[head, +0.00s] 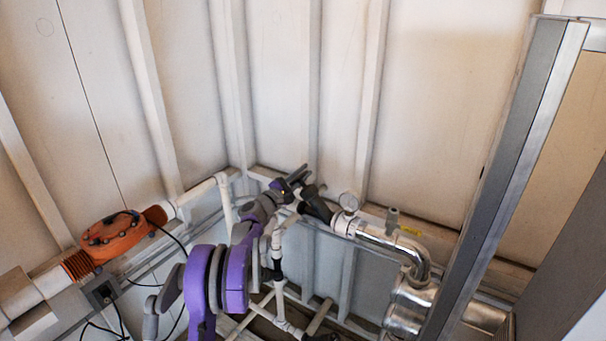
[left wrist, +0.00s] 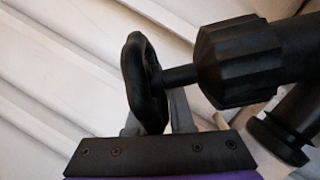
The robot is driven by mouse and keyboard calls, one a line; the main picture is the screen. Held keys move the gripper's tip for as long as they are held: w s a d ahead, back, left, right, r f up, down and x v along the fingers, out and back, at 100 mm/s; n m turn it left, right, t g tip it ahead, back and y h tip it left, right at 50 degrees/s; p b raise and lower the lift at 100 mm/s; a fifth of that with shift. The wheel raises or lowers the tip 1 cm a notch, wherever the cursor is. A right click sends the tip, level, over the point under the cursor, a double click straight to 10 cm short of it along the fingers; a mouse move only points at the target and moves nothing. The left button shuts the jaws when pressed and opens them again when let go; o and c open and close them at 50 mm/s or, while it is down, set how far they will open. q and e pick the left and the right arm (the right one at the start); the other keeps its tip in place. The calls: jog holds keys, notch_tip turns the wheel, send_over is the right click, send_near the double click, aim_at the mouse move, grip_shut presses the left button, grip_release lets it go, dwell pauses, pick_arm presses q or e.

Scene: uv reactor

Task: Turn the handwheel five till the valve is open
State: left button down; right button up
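The black handwheel (left wrist: 143,75) stands nearly edge-on in the left wrist view. A short stem joins it to the ribbed black valve body (left wrist: 240,60) on its right. My left gripper (left wrist: 158,115) has one grey finger on each side of the wheel's lower rim, close against it, and looks shut on it. In the head view my left gripper (head: 292,183) is at the wheel end of the black valve (head: 316,205), and the wheel is hard to tell from the fingers. The finger contact is partly hidden by the wheel. My right gripper is not in view.
An orange flanged unit (head: 117,237) sits on the white pipe at left. White pipes run below. A ribbed white wall is behind. A grey metal post (head: 505,180) stands at right.

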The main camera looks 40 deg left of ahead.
aim_at(295, 179)
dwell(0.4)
pick_arm(q)
jog(key=shift+s+a+f+n+g+y+b, duration=0.35)
jog(key=shift+n+g+y+b, duration=0.7)
jog(key=shift+b, duration=0.95)
jog(key=shift+s+a+f+n+g+y+b, duration=0.3)
jog(key=shift+n+g+y+b, duration=0.4)
jog(key=shift+g+y+b, duration=1)
jog(key=shift+s+a+f+n+g+y+b, duration=0.3)
jog(key=shift+n+g+y+b, duration=0.65)
jog(key=shift+b, duration=1.3)
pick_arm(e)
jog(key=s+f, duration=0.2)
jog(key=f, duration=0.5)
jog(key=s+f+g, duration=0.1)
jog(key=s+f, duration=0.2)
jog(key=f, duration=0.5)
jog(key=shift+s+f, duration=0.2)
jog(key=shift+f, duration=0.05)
pick_arm(q)
jog(key=shift+s+d, duration=0.1)
jog(key=shift+s, duration=0.05)
jog(key=c, duration=1.1)
grip_release()
jog(key=shift+s, duration=0.1)
